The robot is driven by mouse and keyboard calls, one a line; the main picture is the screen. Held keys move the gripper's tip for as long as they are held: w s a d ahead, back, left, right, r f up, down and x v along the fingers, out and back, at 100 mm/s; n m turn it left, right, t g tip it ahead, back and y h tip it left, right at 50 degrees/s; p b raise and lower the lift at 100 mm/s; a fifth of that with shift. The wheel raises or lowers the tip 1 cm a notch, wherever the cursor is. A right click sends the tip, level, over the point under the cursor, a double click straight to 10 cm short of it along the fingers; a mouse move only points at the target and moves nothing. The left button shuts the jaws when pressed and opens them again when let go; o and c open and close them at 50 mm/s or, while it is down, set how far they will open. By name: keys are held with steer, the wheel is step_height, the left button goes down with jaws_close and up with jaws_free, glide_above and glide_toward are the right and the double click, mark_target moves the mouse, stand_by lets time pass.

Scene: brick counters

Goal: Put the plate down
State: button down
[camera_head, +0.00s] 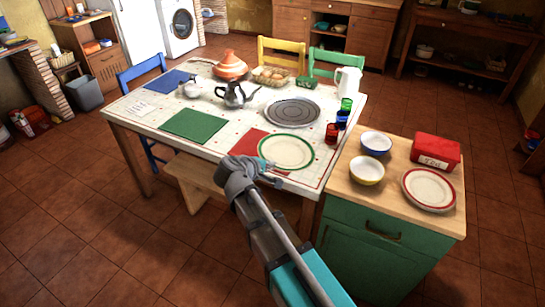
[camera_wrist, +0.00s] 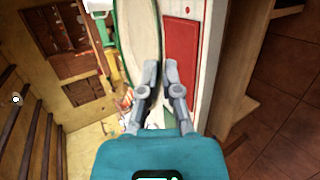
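The plate (camera_head: 286,151) is white with a green rim. It is over the near right part of the white table (camera_head: 232,144), roughly level, overlapping the red mat in the picture. My gripper (camera_head: 268,166) is at its near left edge. In the wrist view the plate (camera_wrist: 140,35) shows at a steep slant, and the fingertips of my gripper (camera_wrist: 161,68) close on its rim from both faces. I cannot tell whether the plate's underside touches the table or is slightly above it.
A red mat (camera_head: 247,142) lies beside the plate; a green mat (camera_head: 194,126) is farther left. A grey round plate (camera_head: 291,112) and colored cups (camera_head: 332,133) stand behind it. A green cabinet (camera_head: 352,229) at right carries bowls, a red box (camera_head: 435,151) and a red-rimmed plate (camera_head: 429,189).

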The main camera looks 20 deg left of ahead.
steer(key=w+a+f+n+t+y+b, duration=0.1)
steer(key=w+a+f+n+y+b, duration=0.1)
steer(key=w+a+f+n+b, duration=0.1)
steer(key=shift+w+a+f+n+y+b, duration=0.15)
steer(key=shift+w+a+n+y+b, duration=0.15)
steer(key=shift+a+n, duration=0.3)
steer(key=shift+w, duration=0.1)
steer(key=shift+w+a+f+b, duration=0.7)
steer(key=shift+w+f+b, duration=0.8)
steer(key=shift+w, duration=0.55)
steer(key=shift+w+a+f+b, duration=0.7)
steer(key=shift+w+f+b, duration=0.8)
steer(key=shift+w, duration=0.55)
steer(key=shift+w+a+f+b, duration=0.7)
steer(key=shift+w+f+b, duration=0.8)
steer(key=shift+w, duration=0.55)
